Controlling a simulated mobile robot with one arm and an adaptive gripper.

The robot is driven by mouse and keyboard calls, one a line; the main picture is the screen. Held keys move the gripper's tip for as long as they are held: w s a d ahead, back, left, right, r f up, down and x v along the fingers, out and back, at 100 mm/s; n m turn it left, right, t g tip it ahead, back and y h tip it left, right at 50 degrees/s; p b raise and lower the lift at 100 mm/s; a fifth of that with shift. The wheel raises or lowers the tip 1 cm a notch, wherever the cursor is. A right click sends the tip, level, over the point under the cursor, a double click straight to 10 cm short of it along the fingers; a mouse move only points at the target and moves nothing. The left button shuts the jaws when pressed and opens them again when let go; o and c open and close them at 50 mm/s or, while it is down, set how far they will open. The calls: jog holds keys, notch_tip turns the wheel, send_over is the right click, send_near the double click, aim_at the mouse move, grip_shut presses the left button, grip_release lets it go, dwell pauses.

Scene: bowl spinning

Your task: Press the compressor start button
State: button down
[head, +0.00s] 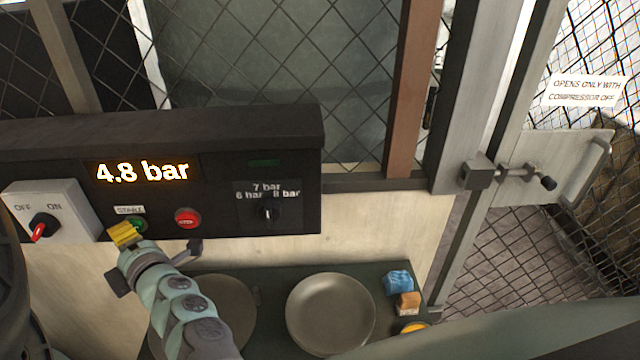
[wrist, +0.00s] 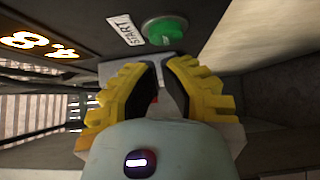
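The green start button (head: 139,223) sits on the dark control panel (head: 230,222) under a white START label; the wrist view shows the button (wrist: 165,30) beyond the fingertips. My gripper (head: 124,234) has yellow fingers and is beside the button in the head view, partly covering it. In the wrist view my gripper's fingers (wrist: 161,66) curve together with their tips nearly meeting, and no object shows between them. The tips look a little short of the button; contact cannot be made out. The display (head: 142,172) reads 4.8 bar.
A red button (head: 187,218) is right of the start button. An OFF/ON switch (head: 43,226) is at left, a pressure selector (head: 268,212) at right. Below, a dark tray (head: 270,280) holds round dishes (head: 330,310), a blue item (head: 398,282) and an orange-brown block (head: 408,302). A latched mesh gate stands right.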

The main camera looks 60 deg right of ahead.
aim_at(135, 226)
jog(key=shift+w+d, duration=0.4)
jog(key=shift+d, duration=0.05)
jog(key=shift+w+d+f, duration=0.15)
jog(key=shift+w+d, duration=0.05)
jog(key=shift+w+d+b, duration=0.25)
jog(key=shift+d+b, duration=0.2)
